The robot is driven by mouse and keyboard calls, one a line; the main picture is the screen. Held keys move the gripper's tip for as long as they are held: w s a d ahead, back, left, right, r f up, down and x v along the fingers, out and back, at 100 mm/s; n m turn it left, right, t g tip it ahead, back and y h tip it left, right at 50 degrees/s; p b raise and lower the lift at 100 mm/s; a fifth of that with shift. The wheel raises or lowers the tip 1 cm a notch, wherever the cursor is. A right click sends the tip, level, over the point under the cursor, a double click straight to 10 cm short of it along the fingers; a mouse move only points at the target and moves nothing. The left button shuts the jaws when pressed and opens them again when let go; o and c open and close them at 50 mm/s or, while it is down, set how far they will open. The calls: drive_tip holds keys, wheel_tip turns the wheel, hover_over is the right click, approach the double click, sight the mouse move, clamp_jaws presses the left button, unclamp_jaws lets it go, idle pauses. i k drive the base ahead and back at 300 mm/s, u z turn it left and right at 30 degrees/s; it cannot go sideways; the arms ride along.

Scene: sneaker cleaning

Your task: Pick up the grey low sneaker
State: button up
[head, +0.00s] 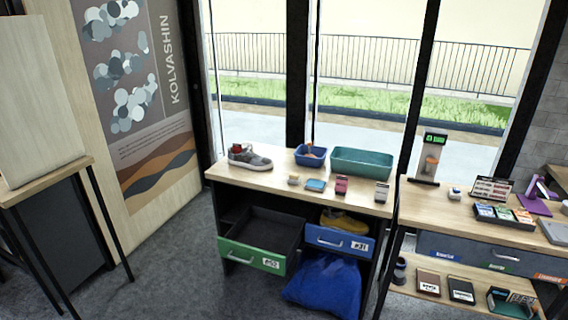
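The grey low sneaker (250,158) lies on the left end of the wooden table top (280,182), in the head view. It is grey with a pale sole, and something red shows at its opening. Its toe points right. My gripper is not in view, and nothing touches the sneaker from above.
A blue bin (310,155) and a teal tray (362,162) stand right of the sneaker. Small boxes (341,185) line the front edge. A green-fronted drawer (252,257) stands open below. A blue bag (326,283) lies beneath. Grey floor in front is clear.

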sight(247, 159)
drive_tip(key=z, duration=0.15)
drive_tip(key=k, duration=0.6)
drive_tip(key=z, duration=0.3)
drive_tip(key=i, duration=0.65)
drive_tip(key=u, duration=0.55)
drive_tip(key=i, duration=0.9)
drive_tip(key=u, duration=0.8)
drive_tip(key=i, duration=0.9)
drive_tip(key=u, duration=0.5)
drive_tip(key=i, duration=0.65)
drive_tip(key=u, duration=0.15)
